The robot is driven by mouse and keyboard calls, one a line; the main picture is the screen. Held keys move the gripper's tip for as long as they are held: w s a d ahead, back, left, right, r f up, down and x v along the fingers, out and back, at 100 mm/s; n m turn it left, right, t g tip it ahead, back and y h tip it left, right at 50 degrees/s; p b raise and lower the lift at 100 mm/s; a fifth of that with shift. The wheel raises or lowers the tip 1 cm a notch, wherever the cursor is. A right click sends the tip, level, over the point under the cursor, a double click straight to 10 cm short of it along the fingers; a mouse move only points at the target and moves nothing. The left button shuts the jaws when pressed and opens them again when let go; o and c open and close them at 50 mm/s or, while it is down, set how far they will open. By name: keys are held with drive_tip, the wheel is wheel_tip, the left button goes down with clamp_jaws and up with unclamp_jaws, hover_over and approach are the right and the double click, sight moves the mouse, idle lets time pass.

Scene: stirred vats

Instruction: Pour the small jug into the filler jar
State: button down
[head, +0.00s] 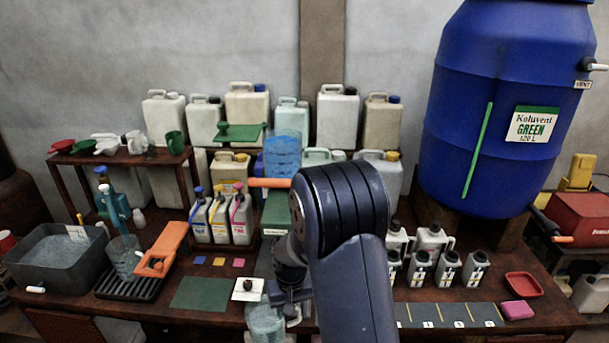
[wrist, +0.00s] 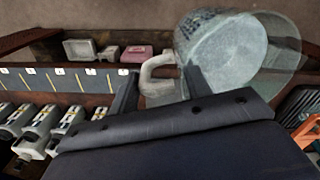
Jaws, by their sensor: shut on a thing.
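My gripper (head: 288,298) is low at the front edge of the bench, partly hidden behind my arm. It is shut on the pale handle of a translucent jug (head: 265,324). The wrist view shows this jug (wrist: 262,60) large, with the handle (wrist: 155,75) between the fingers (wrist: 158,92). The jug looks tilted in the wrist view; its contents are unclear. A translucent blue vessel (head: 282,152) stands at the back centre, and a clear vessel (head: 122,262) with a blue tool in it stands on a black rack at left. I cannot tell which is the filler jar.
A big blue vat (head: 500,110) stands at back right. Several white bottles (head: 448,270) and a marked grey strip (head: 450,314) are at right. An orange holder (head: 162,250), a grey basin (head: 58,262) and a green mat (head: 203,291) are at left.

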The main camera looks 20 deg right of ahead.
drive_tip(key=w+d+r+m, duration=0.3)
drive_tip(key=d+r+m, duration=0.2)
drive_tip(key=r, duration=0.7)
drive_tip(key=w+d+r+m, duration=0.4)
drive_tip(key=d+r, duration=0.3)
drive_tip(key=r, duration=0.5)
drive_tip(key=w+d+r+m, duration=0.3)
drive_tip(key=d+r+m, duration=0.3)
drive_tip(key=r, duration=0.6)
drive_tip(key=shift+w+r+m+t, duration=0.3)
drive_tip(key=shift+w+m, duration=0.05)
drive_tip(key=shift+m, duration=0.05)
drive_tip(key=shift+d, duration=0.1)
